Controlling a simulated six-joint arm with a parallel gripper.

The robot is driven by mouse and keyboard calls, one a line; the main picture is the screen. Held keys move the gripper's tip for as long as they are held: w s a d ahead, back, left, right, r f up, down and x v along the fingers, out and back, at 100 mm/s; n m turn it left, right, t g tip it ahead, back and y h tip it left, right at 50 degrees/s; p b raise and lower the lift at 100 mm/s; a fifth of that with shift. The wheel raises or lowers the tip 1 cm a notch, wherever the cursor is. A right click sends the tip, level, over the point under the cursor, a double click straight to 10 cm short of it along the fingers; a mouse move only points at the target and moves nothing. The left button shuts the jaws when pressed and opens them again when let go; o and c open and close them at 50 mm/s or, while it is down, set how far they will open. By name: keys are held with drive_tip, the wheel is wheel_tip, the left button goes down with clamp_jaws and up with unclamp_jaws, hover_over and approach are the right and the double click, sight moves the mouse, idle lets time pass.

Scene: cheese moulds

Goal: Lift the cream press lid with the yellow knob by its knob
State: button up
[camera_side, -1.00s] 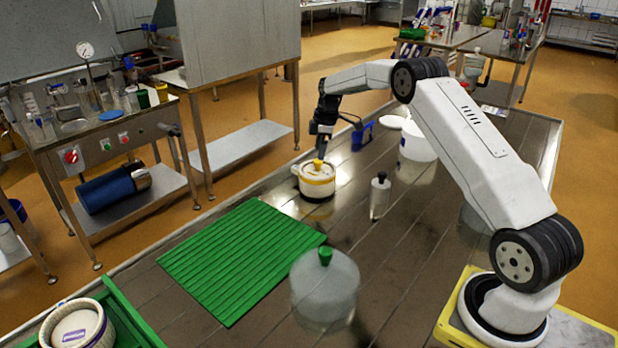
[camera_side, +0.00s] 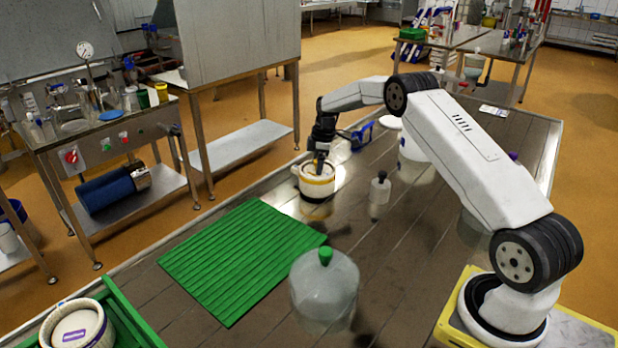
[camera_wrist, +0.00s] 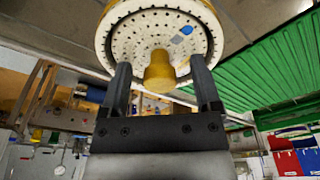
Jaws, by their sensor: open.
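In the side view the cream lid (camera_side: 318,171) sits on a cream mould with a yellow band (camera_side: 317,183). My gripper (camera_side: 320,163) points down over the lid and hides most of the knob there. In the wrist view my gripper (camera_wrist: 161,70) is open around the knob.
A ribbed green mat (camera_side: 240,258) lies in front. A blue item (camera_side: 362,135) lies behind. A green crate (camera_side: 125,310) is front left.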

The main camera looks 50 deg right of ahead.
clamp_jaws()
idle(0.3)
drive_tip(key=shift+r, duration=0.1)
drive_tip(key=shift+r, duration=1.65)
drive_tip(key=s+a+r, duration=0.5)
drive_tip(key=s+r, duration=0.4)
drive_tip(key=s, duration=0.4)
drive_tip(key=shift+r, duration=0.3)
drive_tip(key=shift+r, duration=0.1)
